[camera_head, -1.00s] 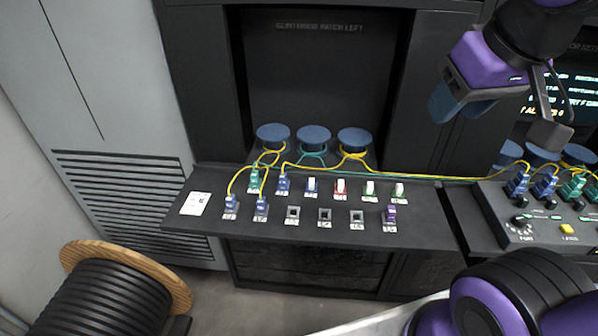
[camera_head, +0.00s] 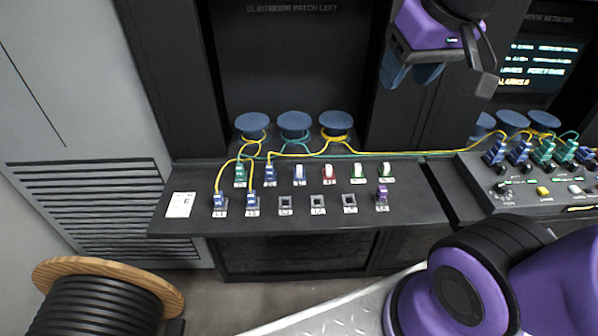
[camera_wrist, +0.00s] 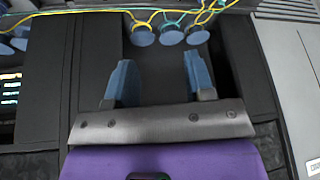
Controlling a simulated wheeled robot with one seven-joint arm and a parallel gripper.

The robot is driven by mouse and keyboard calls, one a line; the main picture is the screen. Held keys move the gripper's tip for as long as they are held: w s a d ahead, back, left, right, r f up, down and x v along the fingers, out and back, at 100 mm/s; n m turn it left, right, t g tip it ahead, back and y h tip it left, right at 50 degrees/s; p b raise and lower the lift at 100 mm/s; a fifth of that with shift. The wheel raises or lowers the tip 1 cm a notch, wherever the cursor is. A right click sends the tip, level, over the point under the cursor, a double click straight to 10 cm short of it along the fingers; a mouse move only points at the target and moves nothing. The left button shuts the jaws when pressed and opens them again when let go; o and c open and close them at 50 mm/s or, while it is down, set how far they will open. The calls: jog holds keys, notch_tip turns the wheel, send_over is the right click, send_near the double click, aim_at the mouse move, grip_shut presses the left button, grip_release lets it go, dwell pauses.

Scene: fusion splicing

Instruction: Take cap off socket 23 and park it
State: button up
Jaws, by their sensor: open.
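A sloped black patch panel (camera_head: 400,215) carries two rows of small sockets. The back row holds blue-white (camera_head: 299,175), red-white (camera_head: 328,174) and green-white (camera_head: 358,173) caps or plugs, with another green-white one (camera_head: 386,172) at its right end. The front row has several open square sockets (camera_head: 318,203) and a purple piece (camera_head: 382,196) at the right end. The labels are too small to read, so I cannot tell which is socket 23. My gripper (camera_head: 412,72) is above and right of the panel, apart from it. In the wrist view its blue fingers (camera_wrist: 160,78) are spread and empty.
Yellow and teal cables run from blue spools (camera_head: 294,122) to plugs at the panel's left and to a device (camera_head: 540,190) at right. A white card (camera_head: 180,205) lies at the panel's left end. A large cable reel (camera_head: 105,290) stands at lower left.

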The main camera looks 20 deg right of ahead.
jog(key=w+a+f+g, duration=0.15)
jog(key=w+f, duration=0.25)
jog(key=w, duration=0.5)
jog(key=m+g, duration=0.3)
send_over(299, 167)
notch_tip(299, 167, down, 24)
jog(key=shift+s+f, duration=0.1)
jog(key=shift+s, duration=0.05)
jog(key=shift+f, duration=0.25)
jog(key=shift+f, duration=4.45)
grip_shut()
